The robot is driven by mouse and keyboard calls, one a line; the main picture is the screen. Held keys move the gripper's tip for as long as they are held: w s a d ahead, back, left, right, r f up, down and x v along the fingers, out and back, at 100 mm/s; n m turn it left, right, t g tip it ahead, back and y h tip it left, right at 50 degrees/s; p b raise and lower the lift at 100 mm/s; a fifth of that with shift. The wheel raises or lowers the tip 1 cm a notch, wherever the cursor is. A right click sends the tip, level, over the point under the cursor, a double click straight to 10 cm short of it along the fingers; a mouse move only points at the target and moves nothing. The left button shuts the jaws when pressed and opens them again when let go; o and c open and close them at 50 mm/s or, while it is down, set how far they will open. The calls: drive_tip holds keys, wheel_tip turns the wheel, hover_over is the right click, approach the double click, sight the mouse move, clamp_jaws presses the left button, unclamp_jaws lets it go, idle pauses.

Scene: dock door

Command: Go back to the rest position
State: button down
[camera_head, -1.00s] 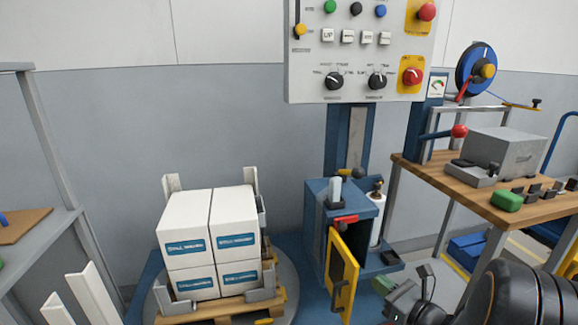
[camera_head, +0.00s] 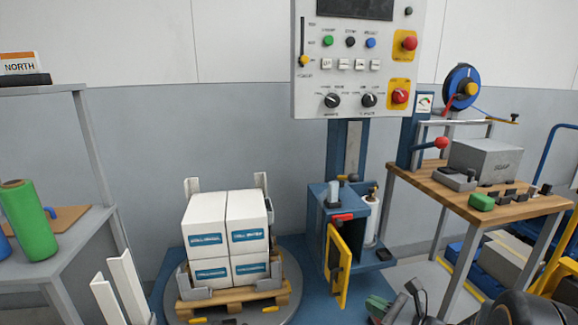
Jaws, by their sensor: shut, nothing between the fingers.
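My gripper (camera_head: 412,292) shows at the bottom edge of the view, right of the open yellow door, and its fingers are shut with nothing between them. My dark arm fills the lower right corner. The gripper appears apart from the blue machine (camera_head: 318,203) and the workbench, though its lower part is cut off by the frame.
White boxes (camera_head: 207,221) stand stacked on a wooden pallet (camera_head: 235,295) on a round turntable. The yellow door (camera_head: 339,262) stands open. A control panel (camera_head: 350,80) is above. A wooden workbench (camera_head: 520,207) is at right, a shelf with a green roll (camera_head: 27,220) at left.

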drive_tip(key=s+a+r+n+g+h+p, duration=0.1)
drive_tip(key=s+a+r+n+g+p, duration=0.35)
drive_tip(key=r+n+p, duration=0.2)
drive_tip(key=s+a+r+n+g+p, duration=0.3)
drive_tip(key=a+r+n+g+p, duration=0.15)
drive_tip(key=r+n+p, duration=0.2)
drive_tip(key=s+d+r+n+h+p, duration=0.2)
drive_tip(key=r+n+h+p, duration=0.3)
drive_tip(key=r+n+p, duration=0.1)
drive_tip(key=s+d+r+n+h+p, duration=0.2)
drive_tip(key=r+n+p, duration=0.5)
drive_tip(key=r, duration=0.4)
drive_tip(key=d+h, duration=0.1)
drive_tip(key=h, duration=0.1)
drive_tip(key=shift+t+h+p, duration=0.35)
drive_tip(key=shift+t+h, duration=0.05)
drive_tip(key=shift+f, duration=0.1)
